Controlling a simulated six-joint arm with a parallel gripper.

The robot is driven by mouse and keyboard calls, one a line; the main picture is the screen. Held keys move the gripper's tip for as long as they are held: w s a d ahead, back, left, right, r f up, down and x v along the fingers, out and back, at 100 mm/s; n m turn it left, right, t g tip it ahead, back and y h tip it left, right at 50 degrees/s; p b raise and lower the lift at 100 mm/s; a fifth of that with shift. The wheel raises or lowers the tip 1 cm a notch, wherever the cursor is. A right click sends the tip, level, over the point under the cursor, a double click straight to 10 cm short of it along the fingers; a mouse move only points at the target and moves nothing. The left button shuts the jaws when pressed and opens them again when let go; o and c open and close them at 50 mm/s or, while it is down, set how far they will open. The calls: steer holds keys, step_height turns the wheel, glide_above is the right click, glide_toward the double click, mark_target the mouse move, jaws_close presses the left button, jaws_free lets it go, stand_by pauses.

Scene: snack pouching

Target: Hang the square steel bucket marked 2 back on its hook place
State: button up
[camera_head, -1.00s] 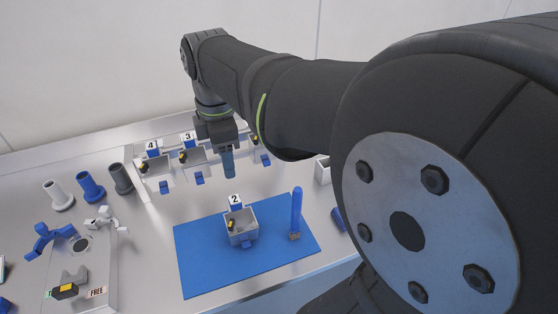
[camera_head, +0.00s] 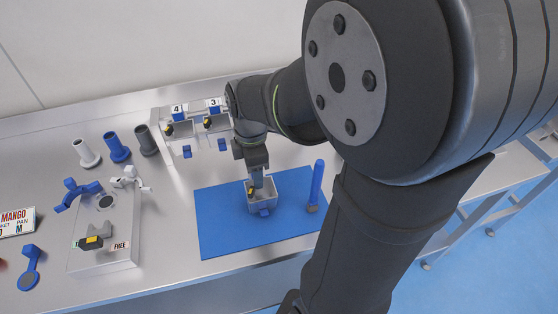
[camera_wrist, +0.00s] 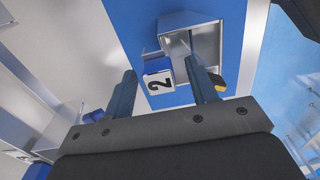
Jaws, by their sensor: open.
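The square steel bucket (camera_head: 270,188) stands upright on the blue mat (camera_head: 222,225). Its number 2 tag is hidden behind my gripper in the head view, but the white tag (camera_wrist: 159,82) and the bucket's steel walls (camera_wrist: 204,45) show in the wrist view. My gripper (camera_head: 258,182) points down at the back side of the bucket. It is open, and in the wrist view (camera_wrist: 161,67) the tag and its blue holder appear between the two fingers. I cannot tell whether a finger touches them. Buckets marked 4 (camera_head: 181,129) and 3 (camera_head: 216,124) hang in the rack behind; the rack's right part is hidden by my arm.
A blue upright rod (camera_head: 317,183) stands at the mat's right. Grey, blue (camera_head: 117,148) and white posts stand at the left, behind a steel fixture marked FREE (camera_head: 105,255). A MANGO sign (camera_head: 15,221) lies at far left. The mat's left half is clear.

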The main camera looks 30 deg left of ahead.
steer(key=shift+f, duration=1.6)
steer(key=shift+c, duration=0.4)
jaws_close()
steer(key=shift+r, duration=0.1)
step_height(320, 180, up, 10)
steer(key=shift+f, duration=0.1)
steer(key=shift+w, duration=0.1)
